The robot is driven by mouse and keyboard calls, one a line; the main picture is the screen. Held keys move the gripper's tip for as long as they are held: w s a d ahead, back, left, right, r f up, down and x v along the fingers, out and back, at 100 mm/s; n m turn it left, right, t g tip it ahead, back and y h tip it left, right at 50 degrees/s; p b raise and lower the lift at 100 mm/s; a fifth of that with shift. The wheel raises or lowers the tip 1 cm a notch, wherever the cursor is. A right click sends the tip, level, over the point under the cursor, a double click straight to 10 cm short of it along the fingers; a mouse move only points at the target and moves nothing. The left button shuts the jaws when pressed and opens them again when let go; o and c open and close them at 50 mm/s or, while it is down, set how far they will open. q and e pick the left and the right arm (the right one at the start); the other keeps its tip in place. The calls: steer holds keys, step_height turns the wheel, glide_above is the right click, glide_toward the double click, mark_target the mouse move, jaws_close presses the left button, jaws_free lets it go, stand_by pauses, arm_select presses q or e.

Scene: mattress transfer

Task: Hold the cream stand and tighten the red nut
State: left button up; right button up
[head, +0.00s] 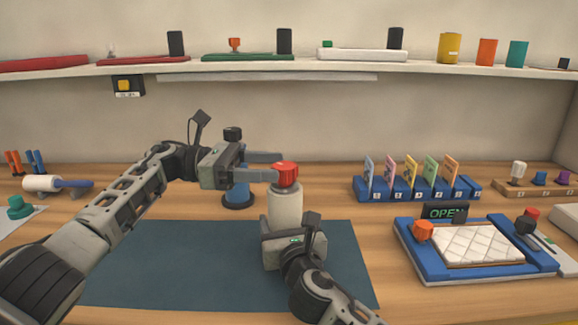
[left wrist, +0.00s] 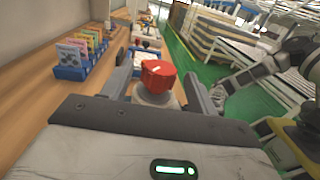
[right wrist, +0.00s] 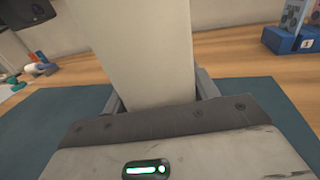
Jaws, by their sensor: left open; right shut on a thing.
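The cream stand (head: 285,207) stands upright on the dark blue mat (head: 180,270) in the head view. The red nut (head: 286,174) sits on its top. My right gripper (head: 290,235) is shut on the stand low on its body; the stand (right wrist: 135,50) fills the middle of the right wrist view between the fingers. My left gripper (head: 265,166) is open at the height of the nut. In the left wrist view the red nut (left wrist: 158,76) lies between the two spread fingers, with a gap on each side.
A blue card rack (head: 415,188) and a blue tray with a white quilted pad (head: 410,262) are at the right. A shelf (head: 150,68) spans the back wall. The mat's left part is clear.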

arm_select(q)
steer(key=a, duration=0.6)
steer(key=shift+w+a, duration=0.3)
arm_select(e)
steer(key=shift+r, duration=0.25)
steer(key=o, duration=1.8)
steer(key=shift+c, duration=0.2)
steer(key=shift+f, duration=0.1)
